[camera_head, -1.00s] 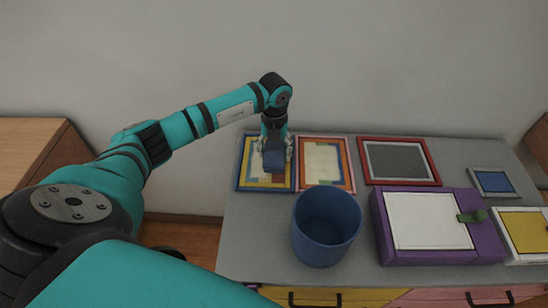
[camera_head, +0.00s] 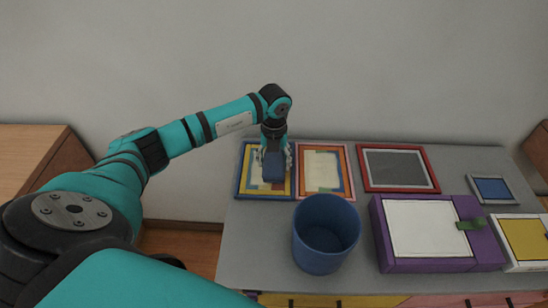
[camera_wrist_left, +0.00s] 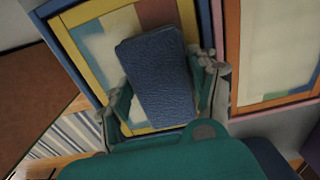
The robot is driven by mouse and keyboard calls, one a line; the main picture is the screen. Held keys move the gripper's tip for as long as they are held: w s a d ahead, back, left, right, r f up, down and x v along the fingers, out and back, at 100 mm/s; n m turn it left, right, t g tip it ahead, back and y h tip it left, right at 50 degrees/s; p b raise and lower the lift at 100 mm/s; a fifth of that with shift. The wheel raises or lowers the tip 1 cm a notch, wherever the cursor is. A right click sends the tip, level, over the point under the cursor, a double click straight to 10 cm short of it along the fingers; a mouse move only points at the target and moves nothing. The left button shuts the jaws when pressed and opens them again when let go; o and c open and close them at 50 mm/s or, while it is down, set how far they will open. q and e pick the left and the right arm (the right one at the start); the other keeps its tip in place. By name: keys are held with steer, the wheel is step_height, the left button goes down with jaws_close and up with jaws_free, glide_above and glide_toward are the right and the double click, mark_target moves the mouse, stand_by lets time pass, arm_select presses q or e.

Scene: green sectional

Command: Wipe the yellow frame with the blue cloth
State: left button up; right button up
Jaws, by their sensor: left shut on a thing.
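The yellow frame (camera_head: 242,173) lies flat at the back left of the grey tabletop, with a yellow band inside a blue outer edge. It also shows in the left wrist view (camera_wrist_left: 82,58). My left gripper (camera_head: 276,160) points down over it and is shut on the blue cloth (camera_head: 273,170), a dark blue padded block. In the left wrist view the cloth (camera_wrist_left: 160,85) sits between the two fingers and hides the frame's middle and part of its near border. I cannot tell whether cloth and frame touch. My right gripper is out of view.
A multicoloured frame (camera_head: 349,180) lies just right, then a red frame (camera_head: 366,175). A blue bin (camera_head: 322,250) stands in front. A purple box (camera_head: 390,255) with a green piece (camera_head: 470,224), a small blue-centred frame (camera_head: 492,188) and a white-edged yellow panel (camera_head: 525,238) fill the right.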

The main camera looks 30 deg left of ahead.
arm_select(q)
steer(key=shift+w+r+p, duration=0.1)
steer(key=shift+r+p, duration=3.25)
steer(key=shift+r, duration=1.15)
steer(key=s+d+r+n, duration=0.6)
steer(key=s+d+n, duration=0.1)
steer(key=n, duration=0.7)
steer(key=s+d+r+n, duration=0.6)
steer(key=s+n, duration=0.2)
steer(key=n, duration=0.7)
steer(key=shift+s+d+n, duration=0.3)
steer(key=shift+d, duration=0.1)
